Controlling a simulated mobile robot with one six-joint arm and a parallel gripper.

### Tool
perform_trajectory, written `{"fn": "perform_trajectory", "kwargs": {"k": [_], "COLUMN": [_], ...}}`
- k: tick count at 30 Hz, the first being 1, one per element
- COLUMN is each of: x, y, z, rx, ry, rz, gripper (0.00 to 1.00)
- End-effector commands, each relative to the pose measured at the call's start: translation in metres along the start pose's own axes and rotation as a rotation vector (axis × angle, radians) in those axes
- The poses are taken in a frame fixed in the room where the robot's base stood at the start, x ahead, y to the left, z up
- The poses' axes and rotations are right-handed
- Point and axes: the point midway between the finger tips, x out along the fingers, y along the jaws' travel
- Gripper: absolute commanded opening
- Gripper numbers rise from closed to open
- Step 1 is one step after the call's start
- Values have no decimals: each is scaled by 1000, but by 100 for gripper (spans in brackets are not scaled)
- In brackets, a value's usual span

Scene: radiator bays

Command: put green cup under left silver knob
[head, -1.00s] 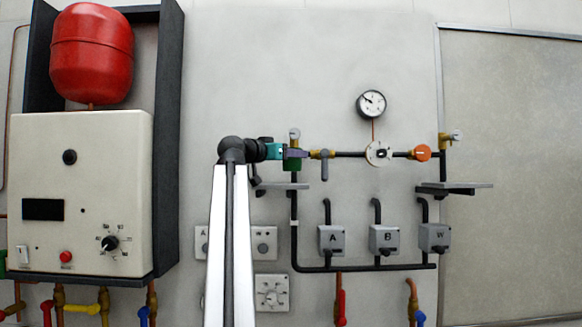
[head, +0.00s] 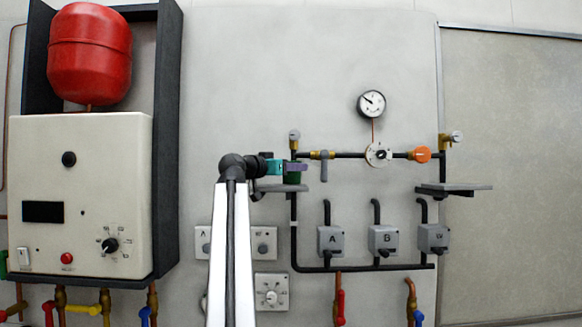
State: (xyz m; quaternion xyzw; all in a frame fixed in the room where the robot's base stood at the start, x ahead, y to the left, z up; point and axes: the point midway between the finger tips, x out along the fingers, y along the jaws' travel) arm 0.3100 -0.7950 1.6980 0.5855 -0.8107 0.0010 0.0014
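The green cup (head: 293,178) is upright below the left silver knob (head: 294,134), at the left end of the black pipe. Its base is at the level of the left grey shelf (head: 270,188) and appears to touch it. My gripper (head: 295,167), with a teal body and purple fingers, reaches in from the left and is around the upper part of the cup. The near finger hides the cup's rim, and the far finger is hidden. The cup moved down together with the gripper, so it appears held.
A brass valve with a grey lever (head: 323,165) hangs just right of the gripper. A right silver knob (head: 456,137) sits above an empty right shelf (head: 460,188). An orange knob (head: 422,154) and a gauge (head: 371,103) are on the pipework. The boiler (head: 85,190) stands left.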

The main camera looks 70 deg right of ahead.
Motion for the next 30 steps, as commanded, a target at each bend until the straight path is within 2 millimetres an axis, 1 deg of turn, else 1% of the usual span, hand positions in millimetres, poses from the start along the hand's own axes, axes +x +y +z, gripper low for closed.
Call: {"fn": "perform_trajectory", "kwargs": {"k": [11, 12, 14, 15, 24, 29, 30], "x": [0, 0, 0, 0, 0, 0, -3], "y": [0, 0, 0, 0, -1, -1, -1], "z": [4, 3, 2, 2, 2, -1, 0], "rx": [0, 0, 0, 0, 0, 0, 0], "ry": [0, 0, 0, 0, 0, 0, 0], "rz": [0, 0, 0, 0, -1, -1, -2], "gripper": [30, 58, 69, 71, 71, 71, 71]}}
